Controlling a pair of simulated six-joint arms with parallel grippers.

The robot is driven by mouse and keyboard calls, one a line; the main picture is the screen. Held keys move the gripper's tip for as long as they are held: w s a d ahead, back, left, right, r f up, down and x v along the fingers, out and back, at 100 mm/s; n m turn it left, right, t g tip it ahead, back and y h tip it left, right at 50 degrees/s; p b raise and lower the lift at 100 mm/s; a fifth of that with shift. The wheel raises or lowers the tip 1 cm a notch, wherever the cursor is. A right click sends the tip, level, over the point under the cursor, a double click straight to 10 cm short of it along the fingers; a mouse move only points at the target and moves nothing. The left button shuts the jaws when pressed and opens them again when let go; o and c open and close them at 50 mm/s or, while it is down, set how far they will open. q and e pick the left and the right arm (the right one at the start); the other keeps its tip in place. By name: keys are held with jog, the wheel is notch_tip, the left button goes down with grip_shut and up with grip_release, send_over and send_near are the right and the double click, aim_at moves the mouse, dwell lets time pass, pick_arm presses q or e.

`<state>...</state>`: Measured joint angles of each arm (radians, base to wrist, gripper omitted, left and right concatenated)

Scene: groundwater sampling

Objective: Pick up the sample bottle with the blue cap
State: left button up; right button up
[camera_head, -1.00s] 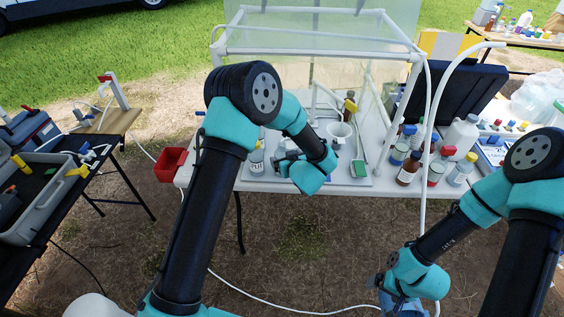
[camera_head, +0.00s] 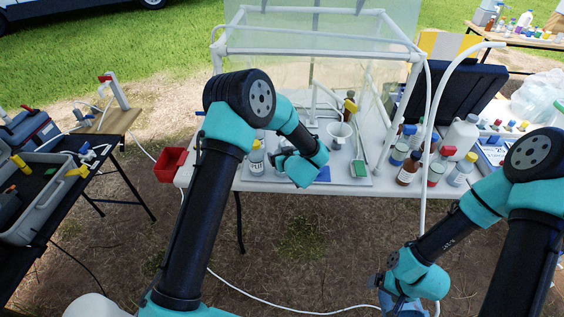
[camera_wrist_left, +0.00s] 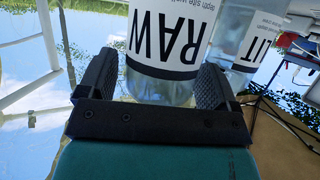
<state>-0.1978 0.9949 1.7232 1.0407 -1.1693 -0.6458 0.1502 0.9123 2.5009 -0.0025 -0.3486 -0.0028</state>
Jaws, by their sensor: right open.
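My left gripper (camera_head: 278,160) is low over the front of the white table, right beside a bottle with a yellow cap (camera_head: 256,158). In the left wrist view, a clear bottle labelled RAW (camera_wrist_left: 168,75) stands between the two fingers of that gripper (camera_wrist_left: 155,82), with a narrow gap on its left side. A second bottle, its label ending in LIT (camera_wrist_left: 250,45), is just beyond the right finger. The RAW bottle's cap is out of the wrist view, so its colour cannot be told. My right gripper (camera_head: 383,283) is open, low in front of the table.
Several capped bottles and jars (camera_head: 407,167) crowd the table further right. A white pipe frame (camera_head: 315,52) rises behind. A red bin (camera_head: 170,164) hangs at the left edge.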

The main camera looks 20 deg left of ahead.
pick_arm(q)
jog(key=c, duration=0.8)
jog(key=shift+c, duration=0.2)
jog(key=r, duration=0.3)
jog(key=shift+s+d+r, duration=0.1)
jog(key=shift+s+r, duration=0.2)
jog(key=shift+r, duration=0.05)
jog(key=s+d+r, duration=0.1)
jog(key=s+d, duration=0.3)
jog(key=s, duration=1)
jog(key=shift+s+r, duration=0.15)
jog(key=shift+s, duration=0.25)
jog(key=shift+d, duration=0.1)
